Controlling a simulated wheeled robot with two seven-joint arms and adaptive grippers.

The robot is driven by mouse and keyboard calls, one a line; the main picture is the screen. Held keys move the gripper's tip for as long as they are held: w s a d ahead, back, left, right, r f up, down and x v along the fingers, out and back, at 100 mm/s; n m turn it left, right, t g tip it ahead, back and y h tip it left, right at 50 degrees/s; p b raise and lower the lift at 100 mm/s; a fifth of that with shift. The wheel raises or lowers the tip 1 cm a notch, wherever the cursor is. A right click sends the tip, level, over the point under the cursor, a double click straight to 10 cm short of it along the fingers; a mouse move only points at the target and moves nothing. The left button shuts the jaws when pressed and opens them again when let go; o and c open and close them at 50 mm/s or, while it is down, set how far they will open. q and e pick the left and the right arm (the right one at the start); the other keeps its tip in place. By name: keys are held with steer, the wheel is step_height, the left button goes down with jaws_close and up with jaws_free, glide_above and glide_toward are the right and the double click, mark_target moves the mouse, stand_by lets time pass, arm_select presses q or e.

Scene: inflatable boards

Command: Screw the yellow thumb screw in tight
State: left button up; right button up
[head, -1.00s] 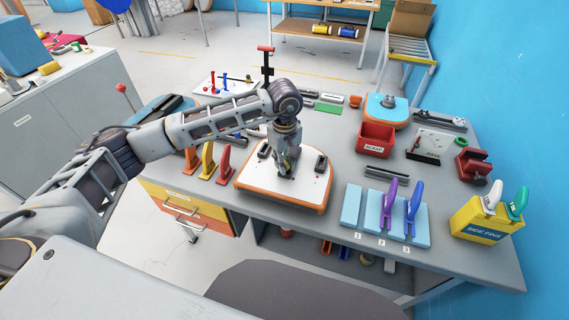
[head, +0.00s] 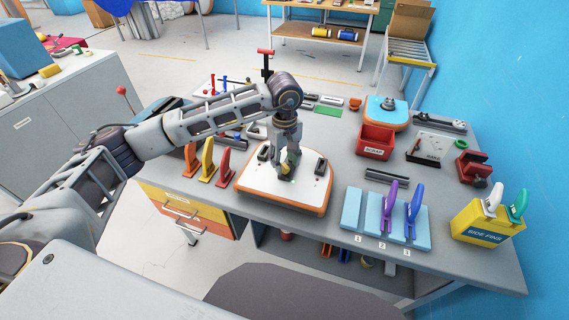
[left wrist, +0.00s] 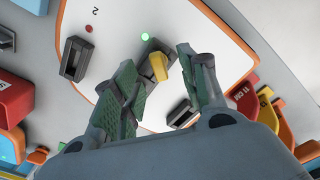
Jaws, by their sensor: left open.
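The yellow thumb screw (left wrist: 159,67) stands at the dark fin box (left wrist: 153,50) on the white board with an orange rim (head: 262,190). Its head shows between the fingers of my left gripper (left wrist: 157,68) in the left wrist view. The fingers are apart, one on each side of the screw; I cannot tell whether either touches it. In the head view my left gripper (head: 289,172) points down at the middle of the board and mostly hides the screw. A green light (left wrist: 145,36) is lit beside this box. My right gripper is not in view.
Another dark box (left wrist: 74,58) has a red light (left wrist: 88,29) beside it. Orange, yellow and red fins (head: 209,162) stand left of the board. A blue fin rack (head: 352,208), a red scrap bin (head: 376,139) and a yellow side fins box (head: 487,222) stand to the right.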

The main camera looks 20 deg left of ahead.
mark_target(284, 165)
arm_select(q)
step_height(284, 165, up, 10)
steer(key=shift+f, duration=0.15)
stand_by(0.3)
steer(key=shift+s+f, duration=0.1)
stand_by(0.5)
